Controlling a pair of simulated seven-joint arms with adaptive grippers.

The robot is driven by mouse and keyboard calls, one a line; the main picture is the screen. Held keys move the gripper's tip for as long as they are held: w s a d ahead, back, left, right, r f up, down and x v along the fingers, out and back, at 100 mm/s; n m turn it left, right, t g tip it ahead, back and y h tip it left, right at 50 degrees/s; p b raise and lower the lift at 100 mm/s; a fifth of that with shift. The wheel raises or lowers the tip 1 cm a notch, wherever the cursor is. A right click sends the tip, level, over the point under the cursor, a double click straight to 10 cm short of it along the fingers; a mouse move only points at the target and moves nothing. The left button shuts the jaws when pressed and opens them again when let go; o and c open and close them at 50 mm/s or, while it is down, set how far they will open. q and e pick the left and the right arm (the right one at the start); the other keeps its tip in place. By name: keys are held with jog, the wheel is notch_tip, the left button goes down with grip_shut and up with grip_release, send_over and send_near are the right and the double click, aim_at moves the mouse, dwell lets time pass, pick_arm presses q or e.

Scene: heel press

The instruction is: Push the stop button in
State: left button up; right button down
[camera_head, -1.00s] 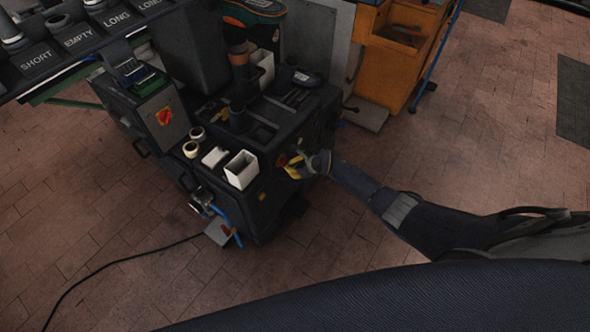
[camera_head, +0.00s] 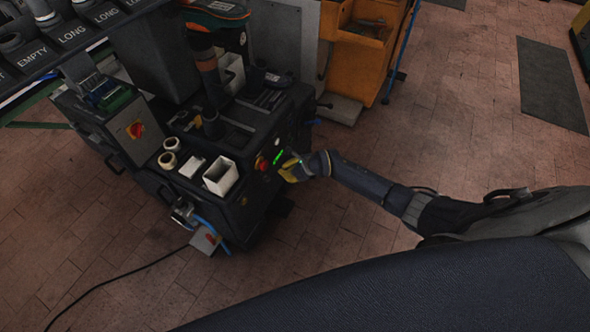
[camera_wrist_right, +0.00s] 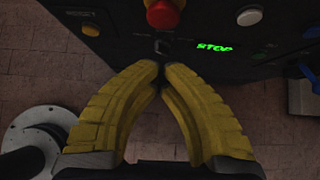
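A red mushroom-shaped button (camera_wrist_right: 162,12) on a yellow base sits on the dark machine's front panel; it also shows in the head view (camera_head: 262,164). I cannot tell whether it is pressed in. Beside it a small display lit green (camera_wrist_right: 215,48) reads "STOP". My right gripper (camera_wrist_right: 160,68) has yellow fingers whose tips meet, with nothing visible between them. In the wrist view the tips lie just below a small black knob (camera_wrist_right: 162,46), with the red button beyond it. In the head view the right gripper (camera_head: 284,171) is just right of the panel. My left gripper is not in view.
A white button (camera_wrist_right: 250,15) is on the same panel. The machine top holds a white box (camera_head: 220,177) and tape-like rings (camera_head: 168,160). An orange cabinet (camera_head: 365,50) stands behind.

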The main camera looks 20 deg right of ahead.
jog(key=shift+v, duration=2.8)
jog(key=shift+w, duration=0.1)
